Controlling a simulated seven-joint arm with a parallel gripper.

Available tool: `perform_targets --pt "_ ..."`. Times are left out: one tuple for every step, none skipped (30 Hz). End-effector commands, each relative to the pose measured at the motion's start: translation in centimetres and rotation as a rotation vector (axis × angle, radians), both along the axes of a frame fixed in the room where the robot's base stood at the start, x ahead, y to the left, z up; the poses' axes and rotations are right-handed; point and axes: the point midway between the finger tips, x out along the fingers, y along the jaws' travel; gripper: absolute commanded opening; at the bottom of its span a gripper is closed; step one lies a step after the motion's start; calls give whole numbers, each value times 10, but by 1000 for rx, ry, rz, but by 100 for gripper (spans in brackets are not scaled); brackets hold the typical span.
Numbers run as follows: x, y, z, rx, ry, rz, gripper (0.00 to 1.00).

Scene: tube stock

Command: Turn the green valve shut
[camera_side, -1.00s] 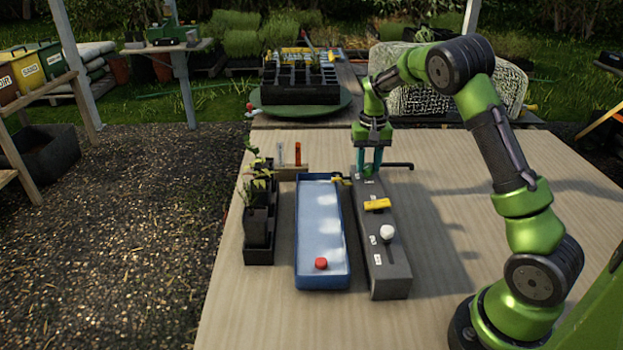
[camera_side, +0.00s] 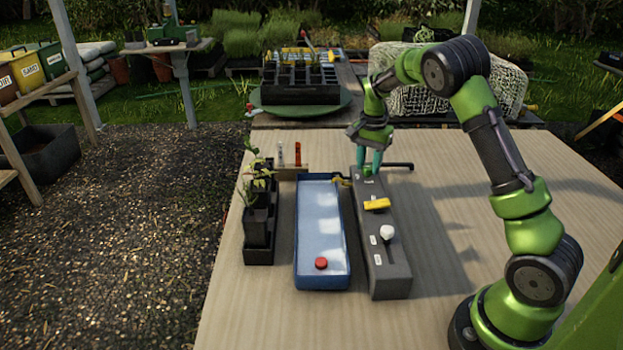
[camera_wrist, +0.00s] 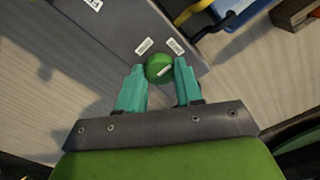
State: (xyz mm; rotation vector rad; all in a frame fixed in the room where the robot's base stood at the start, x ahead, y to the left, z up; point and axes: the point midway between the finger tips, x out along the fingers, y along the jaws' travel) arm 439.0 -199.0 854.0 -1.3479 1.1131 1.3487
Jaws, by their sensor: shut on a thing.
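The green valve (camera_wrist: 159,68) is a small round green knob on the far end of a long grey box (camera_side: 391,275). In the side view the green valve (camera_side: 367,171) shows low between my fingertips. My gripper (camera_side: 369,163) points down over it. In the wrist view my gripper (camera_wrist: 159,72) has its two teal fingers on either side of the knob, shut on it. White labels (camera_wrist: 160,45) lie on the box beside the knob; their print is too small to read surely.
The box also carries a yellow handle (camera_side: 377,204) and a white knob (camera_side: 387,232). A blue tray (camera_side: 322,284) of water with a red disc (camera_side: 321,263) stands to its left, then potted plants (camera_side: 258,215). The table right of the box is mostly clear.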

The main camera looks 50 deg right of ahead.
Motion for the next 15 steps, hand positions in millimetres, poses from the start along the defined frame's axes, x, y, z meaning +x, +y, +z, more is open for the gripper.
perform_targets --pt "1 -1 2 -1 -3 -7 5" --pt "1 -1 2 -1 -3 -9 5" --pt "1 -1 2 -1 -3 -12 5" --pt "1 -1 2 -1 -3 -13 5" --pt "1 -1 2 -1 -3 -14 5" --pt "1 -1 2 -1 -3 -14 5" --pt "0 -1 2 -1 -4 -14 5" --pt "1 -1 2 -1 -4 -15 5" --pt "0 -1 2 -1 -4 -14 5" --pt "1 -1 2 -1 -4 -14 5" --pt "0 -1 2 -1 -4 -14 5" --pt "0 -1 2 -1 -4 -14 5" --pt "0 -1 2 -1 -4 -14 5" --pt "0 -1 2 -1 -4 -14 37" --pt "0 -1 2 -1 -4 -14 43"
